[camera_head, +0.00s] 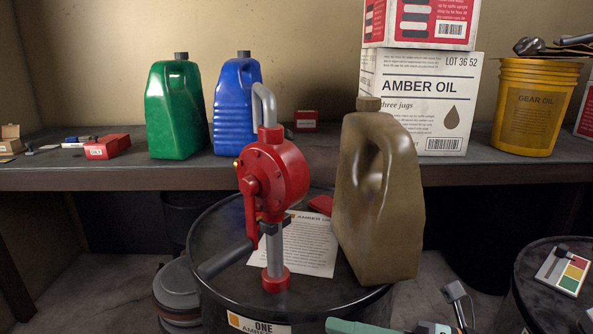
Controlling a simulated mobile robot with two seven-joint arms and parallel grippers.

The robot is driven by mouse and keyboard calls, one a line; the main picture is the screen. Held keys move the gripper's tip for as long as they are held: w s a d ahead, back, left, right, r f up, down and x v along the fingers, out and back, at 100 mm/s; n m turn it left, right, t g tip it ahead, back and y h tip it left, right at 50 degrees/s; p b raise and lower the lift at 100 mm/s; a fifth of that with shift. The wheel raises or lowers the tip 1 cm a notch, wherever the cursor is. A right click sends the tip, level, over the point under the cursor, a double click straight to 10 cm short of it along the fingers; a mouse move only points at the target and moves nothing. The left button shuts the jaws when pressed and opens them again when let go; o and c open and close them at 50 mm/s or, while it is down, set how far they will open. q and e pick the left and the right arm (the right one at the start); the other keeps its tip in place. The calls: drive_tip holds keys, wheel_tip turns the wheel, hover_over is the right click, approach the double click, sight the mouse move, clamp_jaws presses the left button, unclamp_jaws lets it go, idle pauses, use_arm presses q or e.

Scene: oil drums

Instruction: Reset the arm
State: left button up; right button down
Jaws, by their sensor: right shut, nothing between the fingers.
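My right gripper (456,292) shows at the bottom, right of the near drum and low in the view. Its fingers are together with nothing between them. It is apart from the brown jug (385,225), which stands upright on the right side of the near black drum (215,235). A red hand pump (273,175) with a grey spout stands on that drum's top. My left gripper is not in this view.
A shelf (230,176) behind holds a green jug (174,110), a blue jug (235,105), white cartons (470,75) and a yellow bucket (535,105). Another dark drum (525,275) stands at the right. A teal object (365,327) is cut off at the bottom edge.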

drive_tip(key=w+d+f+m+t+h, duration=0.35)
drive_tip(key=f+m+t, duration=0.25)
drive_tip(key=m, duration=0.6)
drive_tip(key=w+d+f+m+t+h, duration=0.25)
drive_tip(key=f+m+t+h, duration=0.3)
drive_tip(key=m, duration=0.55)
drive_tip(key=s+d+f+m+g+h, duration=0.1)
drive_tip(key=s+f+m+h, duration=0.1)
drive_tip(key=f+m, duration=0.3)
drive_tip(key=s+d+f+m+g+h, duration=0.1)
drive_tip(key=s+f+m+g+h, duration=0.15)
drive_tip(key=f, duration=0.55)
drive_tip(key=s+a+f+m+g+p, duration=0.15)
drive_tip(key=s+f+m+g, duration=0.3)
drive_tip(key=s+f, duration=0.7)
use_arm(q)
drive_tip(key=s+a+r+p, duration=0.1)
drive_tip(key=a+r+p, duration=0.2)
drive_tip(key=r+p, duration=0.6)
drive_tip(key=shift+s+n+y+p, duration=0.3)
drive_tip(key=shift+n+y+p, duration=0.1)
drive_tip(key=shift+p, duration=0.8)
use_arm(e)
drive_tip(key=s+d+r+h, duration=0.1)
drive_tip(key=d+r, duration=0.2)
drive_tip(key=r, duration=0.6)
drive_tip(key=shift+s+d, duration=0.15)
drive_tip(key=shift+d, duration=0.15)
drive_tip(key=shift+t+h, duration=0.25)
